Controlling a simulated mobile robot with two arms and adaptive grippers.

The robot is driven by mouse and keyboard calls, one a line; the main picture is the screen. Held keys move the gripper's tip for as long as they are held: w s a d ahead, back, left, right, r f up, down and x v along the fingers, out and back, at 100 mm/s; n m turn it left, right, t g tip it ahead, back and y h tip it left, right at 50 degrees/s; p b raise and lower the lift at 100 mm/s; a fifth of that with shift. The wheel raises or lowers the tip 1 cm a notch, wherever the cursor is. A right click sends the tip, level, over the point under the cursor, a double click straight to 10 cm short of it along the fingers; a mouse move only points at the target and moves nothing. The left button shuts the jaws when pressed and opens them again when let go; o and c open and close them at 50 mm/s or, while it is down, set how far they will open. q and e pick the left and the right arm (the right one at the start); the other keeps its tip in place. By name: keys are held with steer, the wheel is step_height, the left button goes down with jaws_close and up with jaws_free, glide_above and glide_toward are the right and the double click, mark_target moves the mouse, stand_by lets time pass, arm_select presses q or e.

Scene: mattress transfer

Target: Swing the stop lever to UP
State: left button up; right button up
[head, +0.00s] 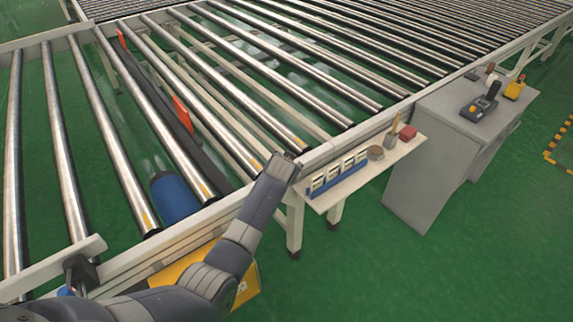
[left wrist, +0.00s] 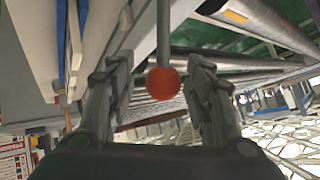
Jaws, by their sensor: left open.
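In the left wrist view a round red knob (left wrist: 163,83) ends a thin grey rod (left wrist: 163,35) that comes in from the top edge. My left gripper (left wrist: 160,72) is open, with one finger on each side of the knob. A gap shows between the knob and the fingers. In the head view my left arm reaches up to the near conveyor rail; its fingers and the knob are hidden there. A dark bar (head: 190,142) with orange-red plates (head: 183,115) lies between the rollers. My right gripper is not in view.
The roller conveyor (head: 330,148) fills the upper left. A small white shelf (head: 345,190) beside my arm holds a blue rack (head: 337,180), a brush and a red block. A grey cabinet (head: 420,165) stands to the right. The green floor (head: 480,265) at lower right is open.

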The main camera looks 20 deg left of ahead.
arm_select(q)
steer(key=v, duration=1.2)
stand_by(0.5)
